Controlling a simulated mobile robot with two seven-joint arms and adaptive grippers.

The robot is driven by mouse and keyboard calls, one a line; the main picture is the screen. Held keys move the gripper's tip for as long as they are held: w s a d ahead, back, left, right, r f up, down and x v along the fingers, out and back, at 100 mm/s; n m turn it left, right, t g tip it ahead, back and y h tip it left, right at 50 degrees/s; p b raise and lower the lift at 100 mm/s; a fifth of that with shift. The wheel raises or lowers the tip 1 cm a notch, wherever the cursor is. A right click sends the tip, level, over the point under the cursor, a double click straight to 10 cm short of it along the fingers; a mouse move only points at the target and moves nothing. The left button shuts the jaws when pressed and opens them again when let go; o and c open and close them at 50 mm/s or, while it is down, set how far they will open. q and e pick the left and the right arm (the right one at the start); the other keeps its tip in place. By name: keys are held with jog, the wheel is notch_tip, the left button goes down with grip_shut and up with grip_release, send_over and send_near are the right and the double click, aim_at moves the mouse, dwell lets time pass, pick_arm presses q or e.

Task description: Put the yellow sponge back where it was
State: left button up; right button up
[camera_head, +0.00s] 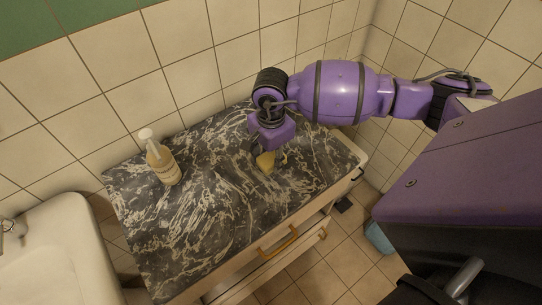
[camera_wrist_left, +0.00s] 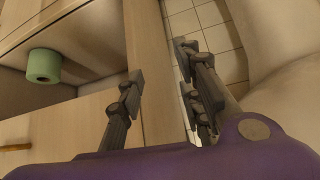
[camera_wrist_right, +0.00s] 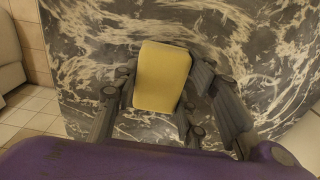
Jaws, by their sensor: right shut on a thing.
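The yellow sponge (camera_head: 265,161) is at the dark marbled countertop (camera_head: 200,225), right of its middle in the head view. My right gripper (camera_head: 268,158) points down over the counter and is shut on the sponge. In the right wrist view the sponge (camera_wrist_right: 162,77) sits between the fingers of the right gripper (camera_wrist_right: 160,95), with the marbled top behind it. I cannot tell whether the sponge touches the counter. My left gripper (camera_wrist_left: 165,85) shows only in the left wrist view. Its fingers are wide apart with nothing between them.
A soap pump bottle (camera_head: 161,163) stands on the counter's left part. A white basin (camera_head: 50,250) is at the lower left. The cabinet has an orange handle (camera_head: 278,243). A green roll (camera_wrist_left: 44,66) lies in an open compartment. The counter's front middle is clear.

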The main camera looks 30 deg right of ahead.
aim_at(271, 157)
jog(key=shift+f, duration=0.2)
jog(key=o, duration=1)
jog(key=shift+o, duration=0.2)
notch_tip(271, 157, up, 12)
jog(key=shift+r, duration=0.25)
